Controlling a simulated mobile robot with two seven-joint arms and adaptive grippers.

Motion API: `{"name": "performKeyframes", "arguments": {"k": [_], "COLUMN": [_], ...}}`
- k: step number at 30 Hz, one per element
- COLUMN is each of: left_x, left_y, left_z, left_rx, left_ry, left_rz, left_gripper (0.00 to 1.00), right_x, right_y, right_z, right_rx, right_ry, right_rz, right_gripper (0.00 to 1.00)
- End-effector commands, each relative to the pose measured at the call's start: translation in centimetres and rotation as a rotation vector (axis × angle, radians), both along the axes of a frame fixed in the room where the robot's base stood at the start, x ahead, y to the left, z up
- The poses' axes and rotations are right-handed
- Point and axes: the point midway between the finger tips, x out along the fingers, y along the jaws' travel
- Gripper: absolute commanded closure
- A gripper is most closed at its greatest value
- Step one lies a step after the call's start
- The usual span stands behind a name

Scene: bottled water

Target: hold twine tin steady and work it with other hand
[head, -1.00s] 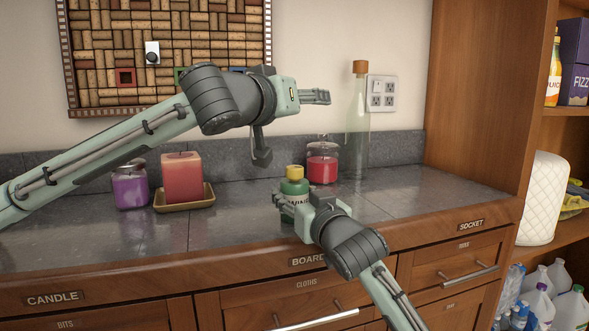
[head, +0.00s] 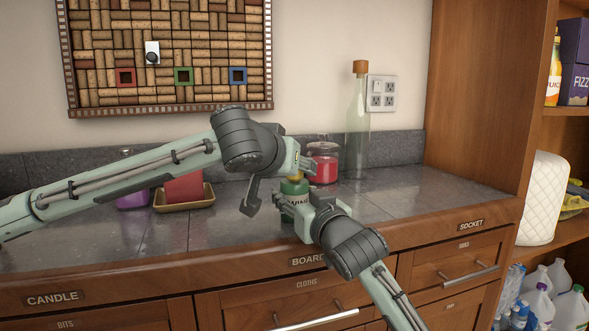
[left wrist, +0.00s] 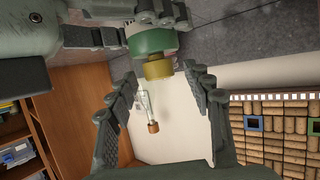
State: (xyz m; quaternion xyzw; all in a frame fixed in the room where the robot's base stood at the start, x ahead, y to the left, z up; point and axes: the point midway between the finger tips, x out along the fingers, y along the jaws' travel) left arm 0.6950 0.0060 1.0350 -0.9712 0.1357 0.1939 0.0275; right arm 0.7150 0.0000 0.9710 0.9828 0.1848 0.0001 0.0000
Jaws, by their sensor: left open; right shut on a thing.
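The twine tin (head: 293,188) is a small green tin with a pale label, standing upright on the grey counter. My right gripper (head: 292,207) is shut on the tin's body from the front. It also shows at the upper left of the left wrist view (left wrist: 122,38). My left gripper (head: 302,168) is open just above the tin. In the left wrist view its fingertips lie on either side of the lid; I cannot tell whether they touch it.
A red candle jar (head: 322,162) and a tall corked bottle (head: 358,130) stand close behind the tin. A red candle on a yellow tray (head: 197,205) and a purple candle jar (head: 133,201) are partly behind my left arm. The counter (head: 390,190) is clear to the right.

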Motion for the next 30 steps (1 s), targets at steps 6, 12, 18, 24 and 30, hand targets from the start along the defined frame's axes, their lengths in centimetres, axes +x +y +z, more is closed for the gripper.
{"name": "performKeyframes", "arguments": {"k": [6, 12, 18, 24, 30], "left_x": [1.8, 2.1, 2.1, 2.1, 2.1], "left_y": [-0.6, -0.6, -0.6, -0.6, -0.6], "left_z": [-0.8, -0.9, -0.9, -0.9, -0.9], "left_rx": [0.000, 0.000, 0.000, 0.000, -0.001], "left_ry": [-0.001, -0.001, -0.001, -0.001, -0.001], "left_rz": [0.000, 0.000, 0.000, 0.000, -0.001], "left_gripper": [0.49, 0.49, 0.59, 0.84, 1.00], "right_x": [0.0, 0.0, 0.0, 0.0, 0.0], "right_y": [0.0, 0.0, 0.0, 0.0, 0.0], "right_z": [0.0, 0.0, 0.0, 0.0, 0.0], "right_rx": [0.000, 0.000, 0.000, 0.000, 0.000], "right_ry": [0.001, 0.001, 0.001, 0.001, 0.001], "right_rz": [0.000, -0.001, -0.001, -0.001, -0.001], "right_gripper": [0.77, 0.77, 0.77, 0.77, 0.77]}}
